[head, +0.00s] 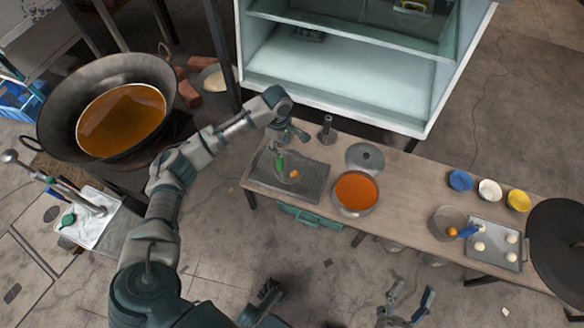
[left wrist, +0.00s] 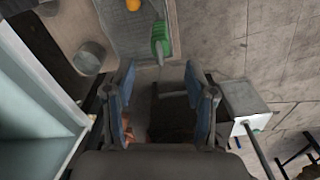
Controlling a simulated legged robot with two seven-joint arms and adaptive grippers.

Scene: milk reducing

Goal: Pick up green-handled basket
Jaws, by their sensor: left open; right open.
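The green handle of the basket (head: 279,162) stands out over a dark tray (head: 316,184) at the left end of the long table. The basket's body is hard to make out; a small orange item lies beside the handle. My right gripper (head: 408,302) is open and empty, low in front of the table.
A pot of orange liquid (head: 356,192) and a round lid (head: 365,157) stand right of the tray. A metal shaker (head: 327,129) is behind it. A large wok (head: 60,100) is at left. A glass-fronted cabinet (head: 350,75) stands behind the table. Small bowls (head: 489,189) are at right.

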